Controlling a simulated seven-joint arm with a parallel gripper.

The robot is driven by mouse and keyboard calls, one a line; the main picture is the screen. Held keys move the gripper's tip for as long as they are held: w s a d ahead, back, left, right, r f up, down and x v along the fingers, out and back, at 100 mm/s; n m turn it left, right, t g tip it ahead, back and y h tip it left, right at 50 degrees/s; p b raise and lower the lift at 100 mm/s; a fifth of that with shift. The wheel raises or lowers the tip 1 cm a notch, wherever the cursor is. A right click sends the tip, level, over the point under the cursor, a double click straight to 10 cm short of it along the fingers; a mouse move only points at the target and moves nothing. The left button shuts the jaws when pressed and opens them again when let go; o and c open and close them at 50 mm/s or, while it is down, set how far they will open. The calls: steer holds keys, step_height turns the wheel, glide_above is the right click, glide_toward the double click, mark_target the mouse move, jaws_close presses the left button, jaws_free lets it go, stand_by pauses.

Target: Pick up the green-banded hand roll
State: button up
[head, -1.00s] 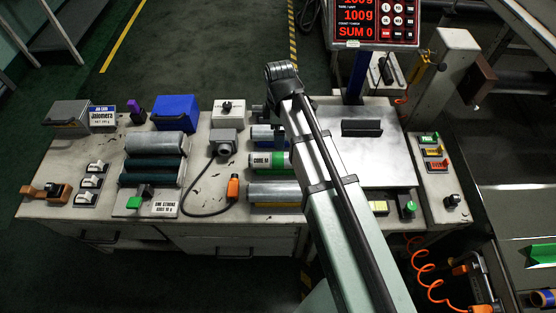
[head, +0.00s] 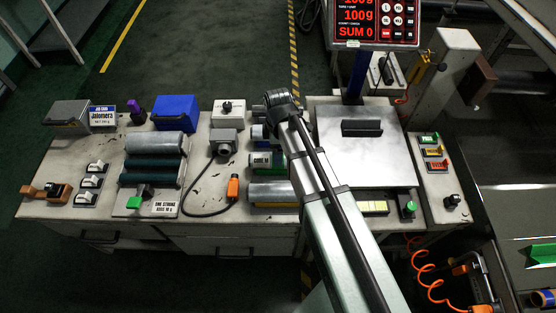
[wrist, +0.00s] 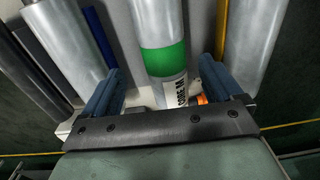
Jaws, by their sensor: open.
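The green-banded hand roll (head: 264,160) lies on the bench among other rolls, partly covered by my arm in the head view. In the wrist view, the same roll (wrist: 163,58) is silver with a green band and a white printed label. My gripper (wrist: 160,72) is open, with one blue finger on each side of the roll near its band and label. A gap shows between each finger and the roll, and I cannot tell their difference in height. In the head view my arm hides the fingers.
A silver plate (head: 365,150) stands to the right, and a cable with an orange end (head: 233,187) lies to the left.

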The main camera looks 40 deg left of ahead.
steer(key=shift+s+d+f, duration=0.1)
steer(key=shift+s+f, duration=0.05)
steer(key=shift+f, duration=1.1)
steer(key=shift+s+d+f, duration=0.1)
steer(key=shift+s+f, duration=0.05)
steer(key=shift+f, duration=1.1)
steer(key=c, duration=1.3)
steer(key=shift+r, duration=0.1)
steer(key=shift+c, duration=0.2)
steer(key=shift+r, duration=4.95)
